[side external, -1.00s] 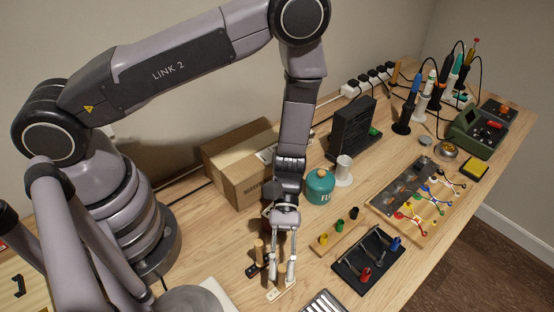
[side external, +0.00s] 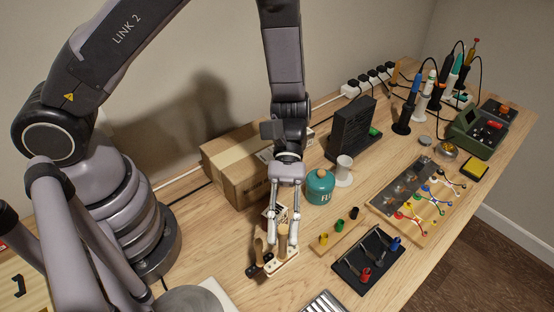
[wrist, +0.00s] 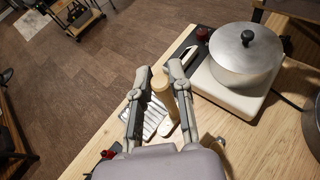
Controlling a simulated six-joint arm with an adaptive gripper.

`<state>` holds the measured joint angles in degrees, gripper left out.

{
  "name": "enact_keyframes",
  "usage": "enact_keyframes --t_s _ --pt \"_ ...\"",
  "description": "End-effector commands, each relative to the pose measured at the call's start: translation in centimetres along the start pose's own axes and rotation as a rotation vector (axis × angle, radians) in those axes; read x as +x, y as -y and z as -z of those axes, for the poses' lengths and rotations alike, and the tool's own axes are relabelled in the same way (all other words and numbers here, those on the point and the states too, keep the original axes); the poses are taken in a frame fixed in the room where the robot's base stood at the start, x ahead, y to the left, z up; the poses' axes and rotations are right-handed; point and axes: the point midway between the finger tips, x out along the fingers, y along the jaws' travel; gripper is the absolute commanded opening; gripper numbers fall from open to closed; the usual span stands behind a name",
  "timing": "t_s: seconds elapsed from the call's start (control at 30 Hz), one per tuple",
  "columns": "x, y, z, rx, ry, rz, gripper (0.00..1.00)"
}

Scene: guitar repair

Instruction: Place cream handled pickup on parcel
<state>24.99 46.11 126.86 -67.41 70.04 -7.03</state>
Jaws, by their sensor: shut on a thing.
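The cream pickup (side external: 288,260) has a light wooden handle (side external: 283,238) standing up from its flat base. My gripper (side external: 283,232) is shut on that handle and holds the pickup low over the front of the bench. In the wrist view, the handle (wrist: 162,86) stands between the fingers of my gripper (wrist: 164,80). The parcel (side external: 228,172), a brown taped cardboard box, stands behind and left of my gripper. Its top right part is hidden by my arm. A darker pickup with a wooden handle (side external: 258,250) stands just left of the cream one.
A teal flux pot (side external: 319,188) and a white spool (side external: 343,172) stand right of the parcel. A black tool mat (side external: 362,270) and a small block with coloured pegs (side external: 338,238) lie to the right. A metal pot (wrist: 246,52) sits on a hotplate.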

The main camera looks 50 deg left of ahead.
Motion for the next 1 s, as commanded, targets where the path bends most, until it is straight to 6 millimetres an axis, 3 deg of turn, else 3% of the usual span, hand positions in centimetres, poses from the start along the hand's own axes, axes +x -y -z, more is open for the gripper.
enact_keyframes --t_s 0.2,0.5,0.77,1.0 --pt "-2.3 0.0 -5.5 0.008 -0.002 -0.003 0.00" --pt "-4.5 0.0 -10.8 0.007 -0.001 -0.002 0.00" --pt "-4.2 4.5 -8.5 0.103 0.002 0.258 0.00" --pt "-6.2 9.9 -5.7 0.259 0.003 0.634 0.00"
